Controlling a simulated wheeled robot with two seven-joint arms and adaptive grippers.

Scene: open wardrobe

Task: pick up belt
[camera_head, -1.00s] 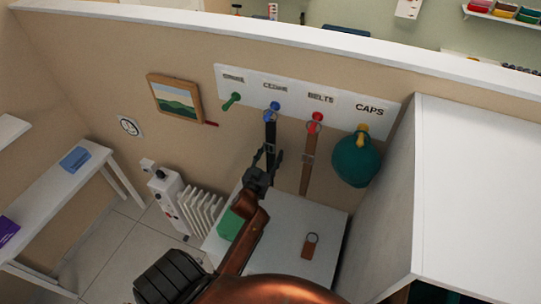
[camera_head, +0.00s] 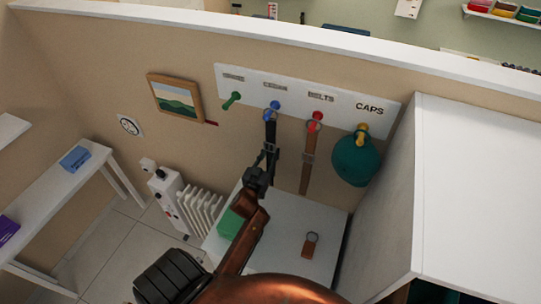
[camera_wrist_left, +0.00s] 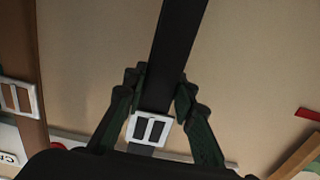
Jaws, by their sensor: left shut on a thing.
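A black belt (camera_head: 270,130) hangs from the blue peg (camera_head: 274,105) on the white wall rail. A brown belt (camera_head: 308,168) hangs from the red peg (camera_head: 317,118) to the right, apart from the gripper. My right gripper is not in view.
A teal cap (camera_head: 355,162) hangs on the yellow peg at right, near the tall white cabinet (camera_head: 470,190). Below, a white surface (camera_head: 285,225) holds a green box (camera_head: 230,224) and a brown key fob (camera_head: 309,248). A white radiator (camera_head: 200,207) stands left.

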